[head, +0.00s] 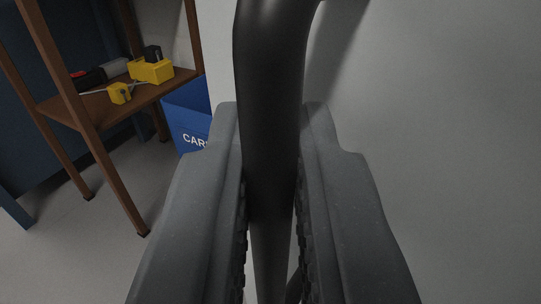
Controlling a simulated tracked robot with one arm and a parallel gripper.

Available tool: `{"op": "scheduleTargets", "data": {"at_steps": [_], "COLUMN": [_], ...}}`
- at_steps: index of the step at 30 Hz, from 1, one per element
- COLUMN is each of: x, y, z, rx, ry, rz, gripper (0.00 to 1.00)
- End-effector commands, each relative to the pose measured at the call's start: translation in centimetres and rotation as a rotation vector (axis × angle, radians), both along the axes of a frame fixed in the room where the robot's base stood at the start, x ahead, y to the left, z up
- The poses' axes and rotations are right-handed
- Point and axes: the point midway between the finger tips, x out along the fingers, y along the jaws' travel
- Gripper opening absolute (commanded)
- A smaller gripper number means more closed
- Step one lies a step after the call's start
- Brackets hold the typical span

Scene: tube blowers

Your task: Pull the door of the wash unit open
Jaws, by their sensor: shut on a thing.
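A thick black bar handle (270,70) runs down the middle of the head view and bends at its top toward a pale grey panel. The panel, which looks like the wash unit's door (440,130), fills the right side. My gripper (271,145) has one finger on each side of the handle and is shut on it. The lower part of the handle is partly hidden between the fingers. The door's edges and hinges are not clearly visible, so I cannot tell how far it stands open.
At the left stands a brown shelf rack (75,105) with yellow tools (151,70) and dark tools on it. A blue box (188,112) with partly hidden lettering is behind my left finger. Grey floor (70,245) shows clear at the lower left.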

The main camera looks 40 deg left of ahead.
Motion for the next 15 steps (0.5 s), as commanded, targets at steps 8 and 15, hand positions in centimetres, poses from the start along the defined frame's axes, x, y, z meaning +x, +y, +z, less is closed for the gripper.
{"op": "scheduleTargets", "data": {"at_steps": [8,15], "x": [-0.06,-0.09], "y": [0.36,0.49], "z": [0.14,0.05], "rx": [0.002,0.001], "ry": [-0.002,-0.001], "rz": [0.003,0.004], "gripper": [0.00,0.16]}}
